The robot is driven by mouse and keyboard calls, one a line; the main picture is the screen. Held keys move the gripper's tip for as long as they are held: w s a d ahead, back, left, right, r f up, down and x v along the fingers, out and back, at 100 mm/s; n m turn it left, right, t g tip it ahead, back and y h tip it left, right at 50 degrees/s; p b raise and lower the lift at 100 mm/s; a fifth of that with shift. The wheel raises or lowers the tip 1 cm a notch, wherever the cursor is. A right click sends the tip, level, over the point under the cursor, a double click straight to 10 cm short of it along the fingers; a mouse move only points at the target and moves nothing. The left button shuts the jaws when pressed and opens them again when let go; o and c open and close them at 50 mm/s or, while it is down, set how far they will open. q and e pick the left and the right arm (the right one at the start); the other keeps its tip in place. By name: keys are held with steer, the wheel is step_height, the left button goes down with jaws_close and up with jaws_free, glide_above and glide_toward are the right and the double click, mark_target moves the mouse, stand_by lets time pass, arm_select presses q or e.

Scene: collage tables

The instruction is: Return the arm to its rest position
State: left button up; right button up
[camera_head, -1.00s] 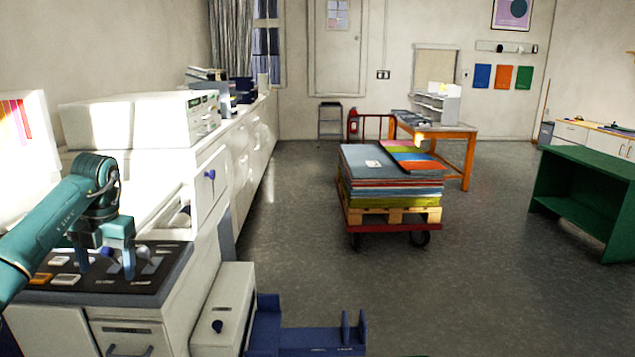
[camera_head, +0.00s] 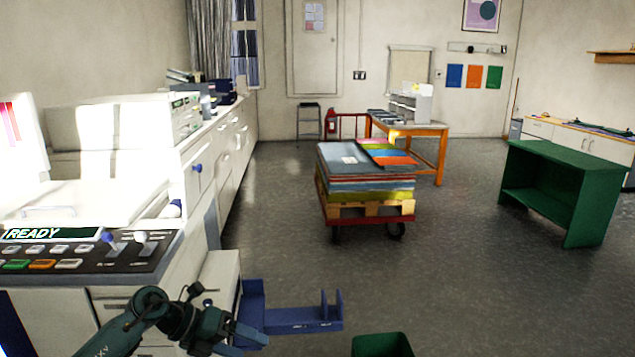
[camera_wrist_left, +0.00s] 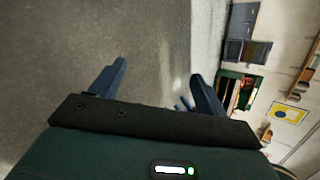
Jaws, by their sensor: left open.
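My left arm comes in at the bottom left of the head view, in front of the white machine's cabinet. Its gripper (camera_head: 250,342) is low, beside the blue bracket. In the left wrist view the left gripper (camera_wrist_left: 158,80) has its two dark blue fingers wide apart with nothing between them. Grey floor and part of the room lie beyond the fingers. My right gripper is in neither view.
A control panel (camera_head: 130,255) reading READY is on the white machine at left. A blue bracket (camera_head: 300,318) and a green bin (camera_head: 382,345) are at the bottom. A loaded cart (camera_head: 368,210) stands mid-floor, a green bench (camera_head: 560,185) at right. Floor between is clear.

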arm_select(q)
steer(key=s+d+r+n+t+h, duration=0.2)
steer(key=s+d+n+t+h, duration=0.3)
steer(key=s+d+n+t, duration=0.6)
steer(key=s+a+f+n+g+y, duration=0.1)
steer(key=s+a+f+n+y, duration=0.4)
steer(key=n, duration=0.6)
steer(key=s+a+f+n+g+y+p, duration=0.1)
steer(key=s+a+f+n+y, duration=0.3)
steer(key=s+f+n, duration=0.5)
steer(key=n+g+y, duration=0.1)
steer(key=n+y, duration=0.1)
steer(key=n, duration=0.1)
steer(key=shift+a+n+y, duration=0.3)
steer(key=shift+a, duration=0.1)
steer(key=shift+c, duration=0.3)
